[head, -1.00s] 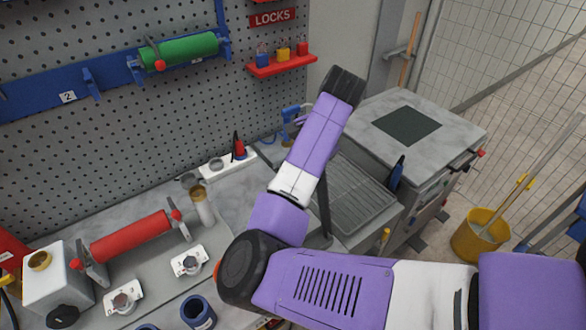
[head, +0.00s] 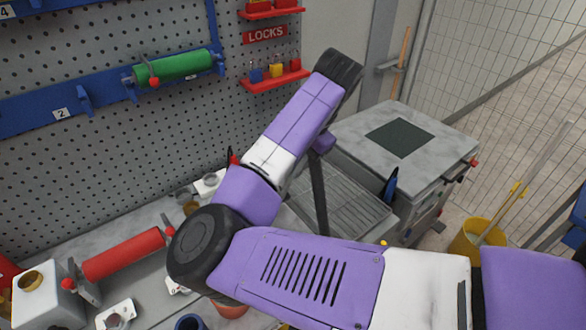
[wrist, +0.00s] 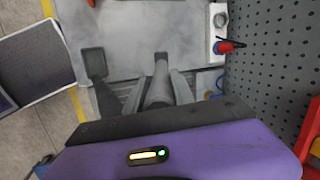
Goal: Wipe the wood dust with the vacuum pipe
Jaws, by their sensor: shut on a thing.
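My gripper (wrist: 160,80) shows in the wrist view, its fingers closed around a grey pipe (wrist: 158,93), which I take to be the vacuum pipe. The pipe points away from the wrist over a pale grey worktop (wrist: 140,30). In the head view my arm covers most of the gripper; a dark bar (head: 319,200) hangs below it in front of the ribbed grey tray, and I cannot tell if it belongs to the pipe. I cannot make out wood dust clearly in either view.
A grey cabinet (head: 440,150) with a dark top panel stands right of the tray (head: 345,200). A pegboard (head: 110,140) rises behind the bench. A red roller (head: 124,254) is at left, a yellow bucket (head: 466,245) at right. A red-tipped plug (wrist: 228,47) is near the pegboard.

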